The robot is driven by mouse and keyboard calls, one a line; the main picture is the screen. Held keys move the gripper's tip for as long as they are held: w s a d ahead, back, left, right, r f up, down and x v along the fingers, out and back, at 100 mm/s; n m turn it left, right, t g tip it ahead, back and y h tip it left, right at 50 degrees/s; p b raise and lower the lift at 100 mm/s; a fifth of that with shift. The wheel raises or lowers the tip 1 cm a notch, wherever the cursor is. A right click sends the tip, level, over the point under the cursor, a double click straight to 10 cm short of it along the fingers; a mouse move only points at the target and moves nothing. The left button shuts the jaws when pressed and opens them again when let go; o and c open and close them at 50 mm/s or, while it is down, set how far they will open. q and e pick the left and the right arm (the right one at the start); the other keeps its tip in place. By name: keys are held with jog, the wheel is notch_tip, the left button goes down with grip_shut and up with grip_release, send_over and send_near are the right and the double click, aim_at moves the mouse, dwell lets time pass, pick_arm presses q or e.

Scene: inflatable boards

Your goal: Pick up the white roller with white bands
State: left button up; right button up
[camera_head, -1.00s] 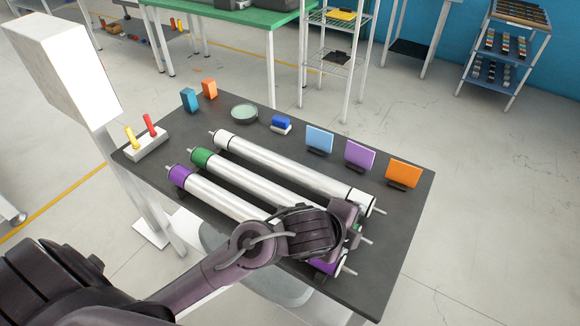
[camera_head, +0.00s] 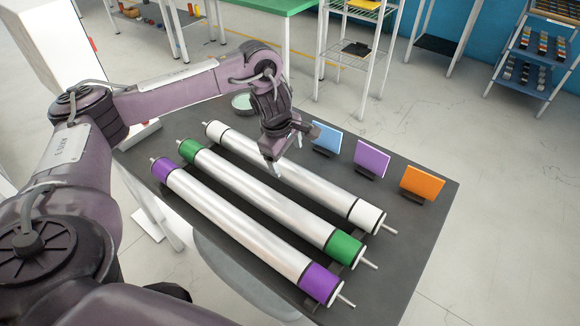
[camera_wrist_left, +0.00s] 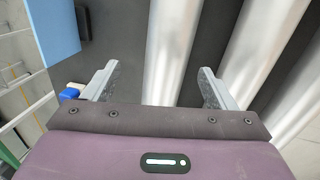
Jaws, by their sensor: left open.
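The white roller with white bands (camera_head: 318,188) lies on the dark table, farthest back of three parallel rollers. Its white bands show at both ends. My left gripper (camera_head: 287,156) is open and empty above the middle of this roller, pointing down. In the left wrist view, the white roller's silvery barrel (camera_wrist_left: 172,50) runs between the two spread fingers of the left gripper (camera_wrist_left: 157,86), its bands out of sight. I cannot tell the exact height gap. My right gripper is not in view.
The green-banded roller (camera_head: 265,201) and purple-banded roller (camera_head: 235,228) lie parallel in front. Blue (camera_head: 327,137), purple (camera_head: 371,159) and orange (camera_head: 422,183) panels stand behind. A round dish (camera_head: 241,101) is at the back, partly hidden by my arm.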

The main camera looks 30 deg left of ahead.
aim_at(282, 162)
pick_arm(q)
jog(key=shift+a+r, duration=0.15)
jog(key=shift+a, duration=0.95)
notch_tip(282, 162, down, 2)
jog(key=shift+d+f+p, duration=0.15)
jog(key=shift+p, duration=0.35)
jog(key=p+x, duration=0.1)
jog(key=x, duration=0.4)
jog(key=shift+s, duration=0.1)
jog(key=c, duration=1.6)
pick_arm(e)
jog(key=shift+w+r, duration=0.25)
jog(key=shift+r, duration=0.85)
